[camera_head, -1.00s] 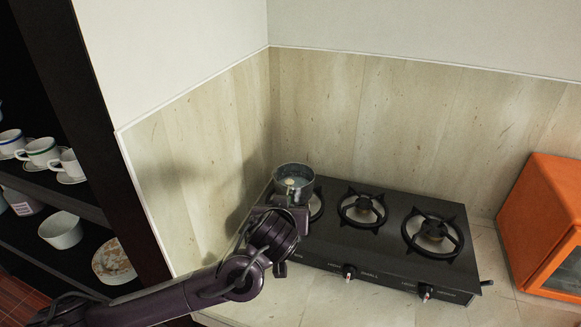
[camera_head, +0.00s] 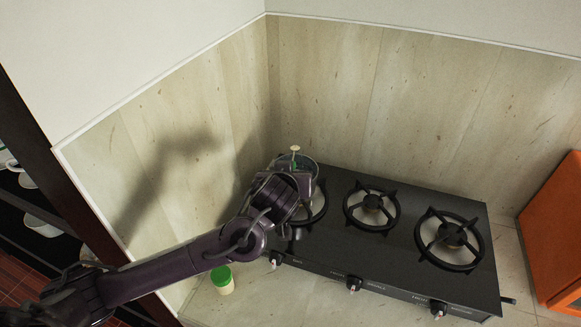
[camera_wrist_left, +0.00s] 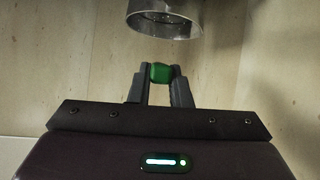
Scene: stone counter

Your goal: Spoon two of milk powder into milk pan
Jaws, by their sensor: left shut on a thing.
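My left gripper (camera_wrist_left: 160,84) is shut on a spoon's green part (camera_wrist_left: 160,72), seen between its fingertips in the left wrist view. In the head view the spoon (camera_head: 295,150) shows a pale round end above green, in front of the pan's rim. The metal milk pan (camera_head: 312,166) is at the left burner, partly hidden by my left gripper (camera_head: 294,173). It also shows at the top of the left wrist view (camera_wrist_left: 165,18), just beyond the fingertips. A pale jar with a green lid (camera_head: 222,280), perhaps the milk powder, stands on the counter below my left forearm.
A black three-burner stove (camera_head: 405,270) has its middle and right burners empty. An orange appliance (camera_head: 552,230) stands at the right. Walls close in the back and left. A dark shelf with dishes is at the far left.

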